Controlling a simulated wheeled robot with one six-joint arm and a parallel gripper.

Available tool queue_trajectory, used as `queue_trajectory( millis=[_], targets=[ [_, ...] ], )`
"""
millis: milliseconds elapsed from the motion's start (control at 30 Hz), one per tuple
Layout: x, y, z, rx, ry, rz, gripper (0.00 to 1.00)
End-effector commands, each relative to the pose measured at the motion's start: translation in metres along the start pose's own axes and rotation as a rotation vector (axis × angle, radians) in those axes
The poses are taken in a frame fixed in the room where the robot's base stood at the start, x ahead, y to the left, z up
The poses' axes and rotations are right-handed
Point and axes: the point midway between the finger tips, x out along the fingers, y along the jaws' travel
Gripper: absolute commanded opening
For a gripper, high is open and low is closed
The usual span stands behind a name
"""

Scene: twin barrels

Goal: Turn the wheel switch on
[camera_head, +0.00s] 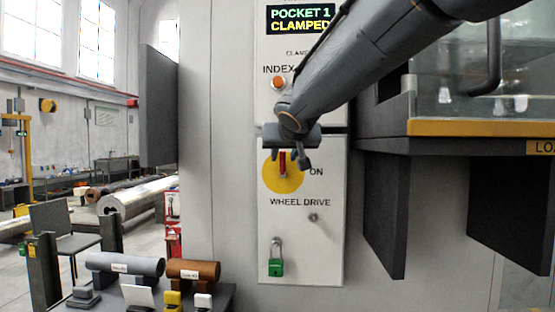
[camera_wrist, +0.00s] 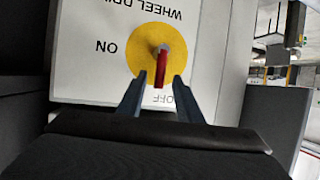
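The wheel drive switch is a yellow disc (camera_head: 283,182) with a red handle (camera_head: 282,168) on a pale panel. The handle stands upright, and the word ON is printed to the right of the disc. In the wrist view the disc (camera_wrist: 149,41) appears upside down. There the red handle (camera_wrist: 161,66) points toward my gripper and the partly hidden OFF label. My gripper (camera_wrist: 159,80) is open, with one finger on each side of the handle's end and visible gaps between. In the head view my gripper (camera_head: 290,160) covers the area above the disc.
A green padlock (camera_head: 276,266) hangs low on the panel, and a small keyhole (camera_head: 313,217) is above right of it. An orange button (camera_head: 278,82) and a display reading POCKET 1 CLAMPED (camera_head: 299,19) are above. A dark machine ledge (camera_head: 450,146) juts out at the right.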

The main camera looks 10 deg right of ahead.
Motion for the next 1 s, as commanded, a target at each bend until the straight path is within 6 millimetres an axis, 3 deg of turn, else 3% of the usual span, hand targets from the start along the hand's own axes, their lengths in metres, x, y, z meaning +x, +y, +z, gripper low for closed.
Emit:
queue_trajectory(
  millis=[100,300,633,667,833,1000],
  targets=[
    [0.018,0.001,0.001,-0.001,-0.003,0.001,0.33],
    [0.036,0.001,0.001,0.0,-0.001,0.001,0.33],
    [0.04,0.001,0.001,0.0,-0.002,0.001,0.33],
    [0.04,0.001,0.001,0.0,-0.002,0.001,0.31],
    [0.04,0.001,0.001,0.0,-0.002,0.001,0.02],
    [0.04,0.001,0.001,0.0,-0.002,0.001,0.0]
  ],
)
